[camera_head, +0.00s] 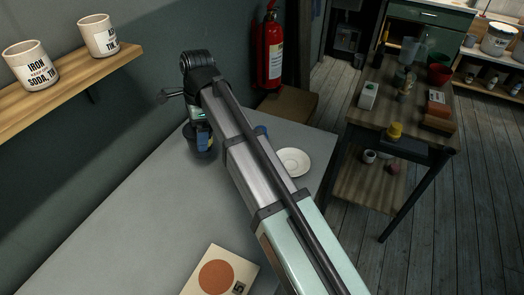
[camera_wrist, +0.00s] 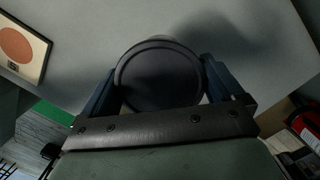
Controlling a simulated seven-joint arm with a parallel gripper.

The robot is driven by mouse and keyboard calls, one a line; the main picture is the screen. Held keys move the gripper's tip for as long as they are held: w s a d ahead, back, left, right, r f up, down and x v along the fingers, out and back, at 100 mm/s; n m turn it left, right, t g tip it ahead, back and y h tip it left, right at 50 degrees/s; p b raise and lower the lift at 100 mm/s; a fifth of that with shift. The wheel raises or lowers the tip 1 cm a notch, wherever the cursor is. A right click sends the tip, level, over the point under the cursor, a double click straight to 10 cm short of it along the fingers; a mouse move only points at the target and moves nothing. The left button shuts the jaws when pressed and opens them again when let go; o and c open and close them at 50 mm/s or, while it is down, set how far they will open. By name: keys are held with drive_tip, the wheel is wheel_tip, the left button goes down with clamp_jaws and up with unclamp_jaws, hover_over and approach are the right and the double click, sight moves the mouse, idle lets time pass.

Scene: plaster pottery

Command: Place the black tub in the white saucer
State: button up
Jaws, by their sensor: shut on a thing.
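My gripper (camera_head: 204,138) is at the far left part of the grey table and points down. Its blue fingers are shut on the black tub (camera_head: 195,151), one on each side of it. In the wrist view the black tub (camera_wrist: 160,78) shows as a dark round shape between the fingers. I cannot tell whether it touches the table. The white saucer (camera_head: 293,162) lies on the table to the right of my arm, with nothing in it. It does not show in the wrist view.
A small blue thing (camera_head: 261,131) is partly hidden behind my arm, near the saucer. A card with an orange disc (camera_head: 217,277) lies at the table's front. A shelf (camera_head: 60,88) with two tins is on the left wall. A red extinguisher (camera_head: 271,52) hangs behind the table.

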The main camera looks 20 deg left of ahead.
drive_tip(key=w+d+r+m+t, duration=0.1)
drive_tip(key=w+d+m, duration=0.1)
drive_tip(key=w+d, duration=0.75)
drive_tip(key=w+d+r+m, duration=0.1)
drive_tip(key=w+d+m, duration=0.2)
drive_tip(key=w+d, duration=0.65)
drive_tip(key=shift+s+d+f, duration=0.8)
drive_tip(key=shift+s+f, duration=0.05)
drive_tip(key=shift+f, duration=0.85)
drive_tip(key=shift+s+d+f, duration=0.85)
drive_tip(key=shift+s+f, duration=0.05)
drive_tip(key=shift+f, duration=0.85)
drive_tip(key=shift+s+d+f, duration=0.8)
drive_tip(key=shift+s+f, duration=0.05)
drive_tip(key=shift+f, duration=0.85)
drive_tip(key=shift+f, duration=0.2)
drive_tip(key=o, duration=0.9)
drive_tip(key=shift+r, duration=0.1)
drive_tip(key=r, duration=0.4)
drive_tip(key=d+r, duration=0.1)
drive_tip(key=r, duration=0.7)
drive_tip(key=shift+w+d+r, duration=0.1)
drive_tip(key=shift+w+d, duration=0.25)
